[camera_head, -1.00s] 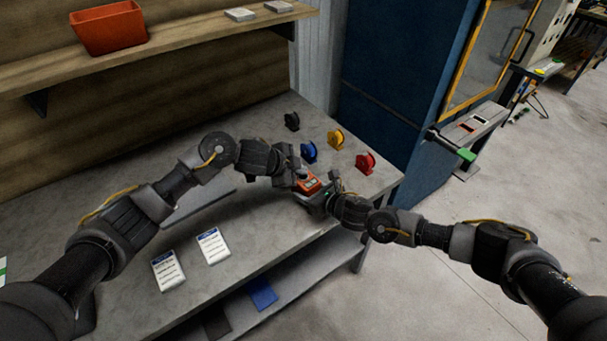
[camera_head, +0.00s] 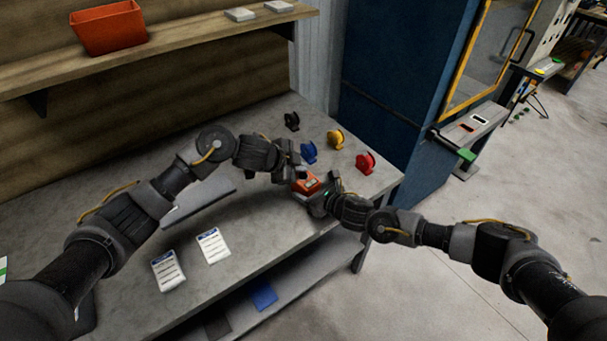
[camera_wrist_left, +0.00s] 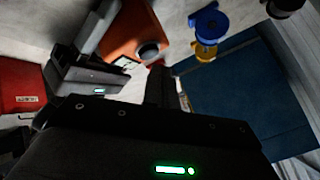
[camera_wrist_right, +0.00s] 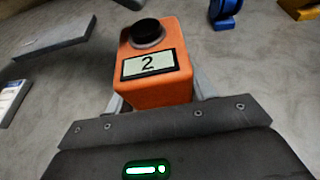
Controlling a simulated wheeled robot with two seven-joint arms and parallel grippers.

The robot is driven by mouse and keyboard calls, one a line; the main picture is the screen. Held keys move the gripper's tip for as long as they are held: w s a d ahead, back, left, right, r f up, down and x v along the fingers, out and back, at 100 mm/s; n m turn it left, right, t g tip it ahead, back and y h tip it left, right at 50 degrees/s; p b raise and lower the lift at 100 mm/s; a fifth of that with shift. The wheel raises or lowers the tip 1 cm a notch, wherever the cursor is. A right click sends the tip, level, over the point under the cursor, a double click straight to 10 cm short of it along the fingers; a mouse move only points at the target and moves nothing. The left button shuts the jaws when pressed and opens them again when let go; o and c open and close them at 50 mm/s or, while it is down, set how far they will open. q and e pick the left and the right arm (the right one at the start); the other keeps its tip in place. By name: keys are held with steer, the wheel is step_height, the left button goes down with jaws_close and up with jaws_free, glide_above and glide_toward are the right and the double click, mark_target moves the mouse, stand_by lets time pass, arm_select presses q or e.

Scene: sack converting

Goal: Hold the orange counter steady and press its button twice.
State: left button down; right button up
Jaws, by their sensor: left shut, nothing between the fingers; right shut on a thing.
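The orange counter (camera_head: 307,184) is near the front right of the workbench. In the right wrist view the counter (camera_wrist_right: 158,92) has a black round button (camera_wrist_right: 147,31) on top and a display reading 2. My right gripper (camera_head: 322,196) is shut on the counter, with a finger on each side of its body. My left gripper (camera_head: 297,174) is shut and empty, close to the counter. In the left wrist view its dark fingers (camera_wrist_left: 160,86) are beside the button (camera_wrist_left: 148,52), with a gap visible between them. The button is hidden in the head view.
Black (camera_head: 291,121), blue (camera_head: 309,153), yellow (camera_head: 335,140) and red (camera_head: 366,163) reels stand behind the counter. Two printed cards (camera_head: 213,246) and a grey flat plate (camera_head: 200,201) lie left on the workbench (camera_head: 110,225). A blue cabinet (camera_head: 385,85) stands beyond its right end.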

mark_target(300, 176)
arm_select(q)
steer(key=shift+r, duration=0.15)
steer(key=shift+r, duration=2.45)
arm_select(e)
steer(key=o, duration=1.1)
steer(key=shift+o, duration=0.2)
steer(key=v, duration=1.2)
steer(key=shift+a, duration=0.1)
steer(key=shift+r, duration=0.1)
